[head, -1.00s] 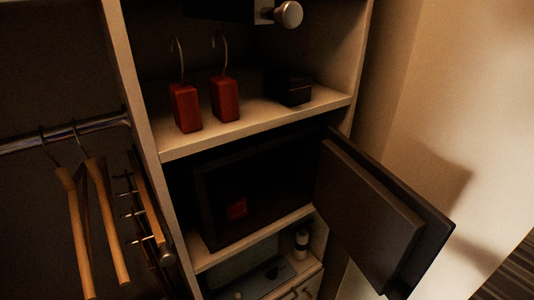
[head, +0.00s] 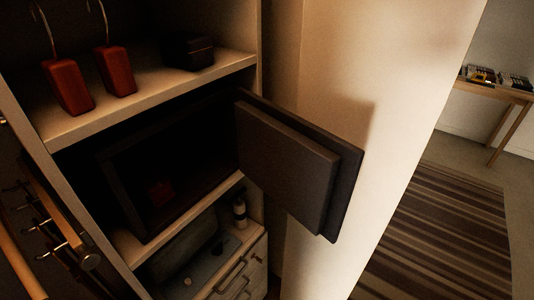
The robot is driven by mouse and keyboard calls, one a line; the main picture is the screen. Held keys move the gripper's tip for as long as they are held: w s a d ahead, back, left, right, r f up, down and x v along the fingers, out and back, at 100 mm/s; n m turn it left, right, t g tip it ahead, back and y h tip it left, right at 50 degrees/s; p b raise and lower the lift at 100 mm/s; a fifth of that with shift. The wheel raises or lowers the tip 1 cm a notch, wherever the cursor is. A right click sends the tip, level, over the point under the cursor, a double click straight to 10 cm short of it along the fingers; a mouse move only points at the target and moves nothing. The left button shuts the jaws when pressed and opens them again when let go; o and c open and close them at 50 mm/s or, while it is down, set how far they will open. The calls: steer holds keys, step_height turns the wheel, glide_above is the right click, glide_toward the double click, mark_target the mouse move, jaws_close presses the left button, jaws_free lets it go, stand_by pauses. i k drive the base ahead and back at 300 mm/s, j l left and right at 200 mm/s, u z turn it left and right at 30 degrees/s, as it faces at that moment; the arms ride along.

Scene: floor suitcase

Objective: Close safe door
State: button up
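The dark safe (head: 120,190) sits in the middle compartment of the shelf unit, its front open. Its thick dark door (head: 285,165) stands swung out to the right, hinged at the safe's right side, well away from the opening. My gripper is not in view.
Two red blocks with hooks (head: 68,87) and a dark box (head: 188,52) stand on the shelf above. A small bottle (head: 239,211) and a tray are below, over drawers (head: 240,280). A wall (head: 330,70) is behind the door. A striped rug (head: 440,225) and wooden table (head: 500,92) are at right.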

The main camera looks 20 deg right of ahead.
mark_target(310, 172)
steer(key=l+u, duration=0.15)
steer(key=u, duration=0.25)
steer(key=l+u, duration=0.15)
steer(key=u, duration=0.2)
steer(key=l+u, duration=0.2)
steer(key=u, duration=0.2)
steer(key=l+u, duration=0.15)
steer(key=l, duration=0.25)
steer(key=k+l+u, duration=0.15)
steer(key=l, duration=0.2)
steer(key=l+u, duration=0.15)
steer(key=l, duration=0.25)
steer(key=k+l+u, duration=0.15)
steer(key=l, duration=0.2)
steer(key=k+l+u, duration=0.15)
steer(key=l, duration=0.2)
steer(key=k+l+u, duration=0.15)
steer(key=l, duration=0.15)
steer(key=k+l, duration=0.2)
steer(key=l, duration=0.2)
steer(key=k+l, duration=0.25)
steer(key=l, duration=0.2)
steer(key=k+l, duration=0.2)
steer(key=l, duration=0.2)
steer(key=k+l, duration=0.2)
steer(key=l, duration=0.25)
steer(key=u, duration=0.05)
